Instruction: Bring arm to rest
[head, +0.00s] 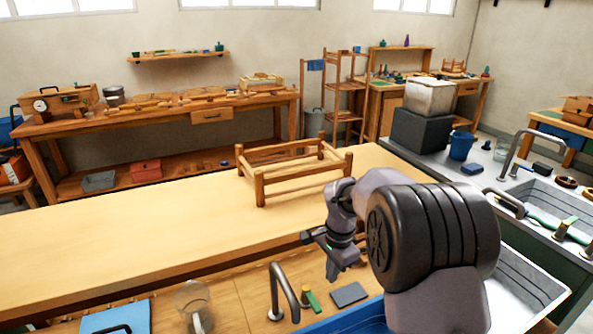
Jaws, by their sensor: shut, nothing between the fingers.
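My arm stands in the right foreground of the head view, its big dark joint nearest the camera. My gripper (333,268) hangs from the wrist, fingers pointing down, above the front counter near the edge of the long light wooden table (130,235). It is shut and holds nothing. A small wooden seat frame (285,187) with posts and rails stands on the table behind and left of the gripper, apart from it. My forearm and wrist hide part of the table's right end and the counter.
A metal faucet (283,290), a dark grey pad (348,294) and a clear jar (194,303) are on the near counter. A sink (525,290) with a faucet lies to the right. The table's left half is clear.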

